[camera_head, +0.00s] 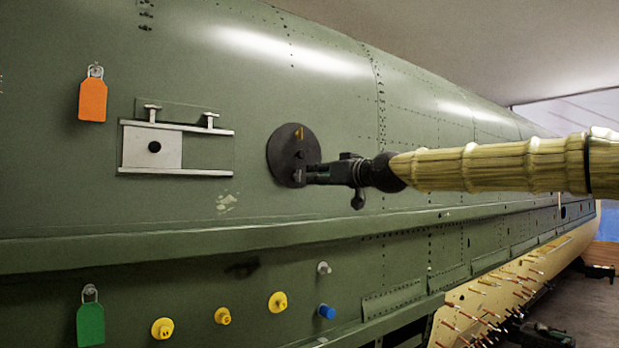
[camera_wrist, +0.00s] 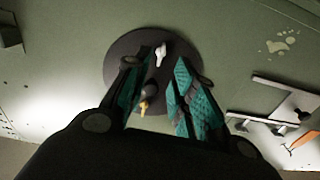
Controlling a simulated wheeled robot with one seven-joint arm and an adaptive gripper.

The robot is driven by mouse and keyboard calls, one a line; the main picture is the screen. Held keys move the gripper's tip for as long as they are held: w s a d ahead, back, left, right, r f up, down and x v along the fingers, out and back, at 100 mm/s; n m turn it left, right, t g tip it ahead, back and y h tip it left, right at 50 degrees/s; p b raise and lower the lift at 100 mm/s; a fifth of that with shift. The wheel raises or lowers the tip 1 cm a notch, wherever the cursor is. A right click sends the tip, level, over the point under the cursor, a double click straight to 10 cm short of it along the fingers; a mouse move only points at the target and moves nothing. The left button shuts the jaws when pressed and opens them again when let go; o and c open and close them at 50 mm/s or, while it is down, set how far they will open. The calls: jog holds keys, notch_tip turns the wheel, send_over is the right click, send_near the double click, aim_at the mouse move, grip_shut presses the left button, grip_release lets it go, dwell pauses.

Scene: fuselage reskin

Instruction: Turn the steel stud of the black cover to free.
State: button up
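The black cover (camera_head: 284,157) is a round dark disc on the green fuselage skin; it also shows in the wrist view (camera_wrist: 122,48). A pale steel stud (camera_wrist: 160,50) stands on it in the wrist view, and is hard to make out in the head view. A dark knob (camera_wrist: 150,88) and a yellow-orange piece (camera_wrist: 143,108) are also on the disc; the orange piece shows near its top in the head view (camera_head: 299,133). My gripper (camera_head: 312,175) is at the disc's lower right. In the wrist view its teal-padded fingers (camera_wrist: 158,76) are apart, with the stud just beyond their tips; contact cannot be told.
A metal rail frame with a white plate (camera_head: 152,147) is left of the cover. An orange tag (camera_head: 93,101) and a green tag (camera_head: 90,324) hang at the left. Yellow knobs (camera_head: 278,302) and a blue knob (camera_head: 326,311) are below the ledge (camera_head: 200,240).

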jog(key=v, duration=0.5)
jog(key=shift+d, duration=0.1)
jog(key=shift+f, duration=0.1)
dwell(0.3)
